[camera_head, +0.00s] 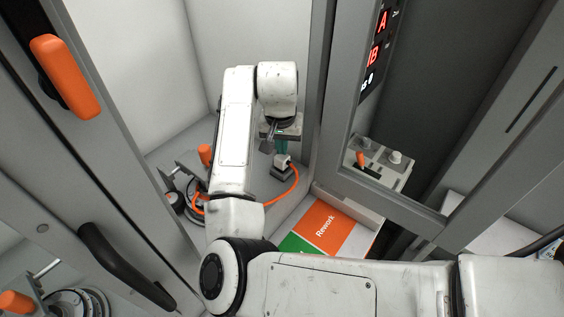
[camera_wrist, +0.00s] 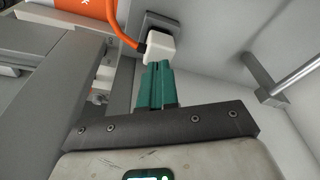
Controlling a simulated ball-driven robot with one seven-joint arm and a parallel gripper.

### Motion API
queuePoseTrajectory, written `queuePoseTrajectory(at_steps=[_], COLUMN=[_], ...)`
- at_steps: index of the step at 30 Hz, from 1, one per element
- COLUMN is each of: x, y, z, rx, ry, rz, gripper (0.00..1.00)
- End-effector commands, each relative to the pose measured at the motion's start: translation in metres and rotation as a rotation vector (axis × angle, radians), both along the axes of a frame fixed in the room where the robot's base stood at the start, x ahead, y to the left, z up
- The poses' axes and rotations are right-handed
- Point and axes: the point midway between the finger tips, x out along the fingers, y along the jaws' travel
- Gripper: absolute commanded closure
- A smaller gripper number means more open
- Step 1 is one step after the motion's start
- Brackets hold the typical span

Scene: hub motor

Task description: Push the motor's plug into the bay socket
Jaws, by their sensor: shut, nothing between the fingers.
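The white plug (camera_head: 284,160) stands at the dark bay socket (camera_head: 282,173) inside the bay. How deep it sits I cannot tell. Its orange cable (camera_head: 294,187) loops left to the motor (camera_head: 176,202), which is partly hidden by my arm. In the wrist view the plug (camera_wrist: 160,45) is just beyond my fingertips, against the socket's grey plate (camera_wrist: 158,20). My gripper (camera_head: 281,149) has teal fingers, closed together and empty. In the wrist view the fingertips (camera_wrist: 157,70) are right by the plug; whether they touch it is unclear.
The bay's wall (camera_head: 150,60) and grey door post (camera_head: 318,90) flank my arm. An orange and green Rework panel (camera_head: 325,228) lies at the front right. A grey box with an orange lever (camera_head: 361,158) stands behind the frame at right. A black door handle (camera_head: 115,262) is at lower left.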

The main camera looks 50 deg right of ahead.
Motion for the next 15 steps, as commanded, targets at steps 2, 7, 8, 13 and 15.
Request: queuePoseTrajectory(at_steps=[2, 7, 8, 13, 15], x=[-0.0001, -0.0001, -0.0001, 0.0002, 0.0002], y=[-0.0001, 0.0, -0.0001, 0.0001, 0.0001], z=[-0.0031, -0.0078, -0.0086, -0.0108, -0.0108], rx=[-0.001, -0.001, -0.001, 0.0, 0.0], ry=[0.001, 0.001, 0.001, 0.0, 0.0], rz=[0.001, 0.001, 0.001, 0.001, 0.001], gripper=[1.0, 1.0, 1.0, 1.0, 1.0])
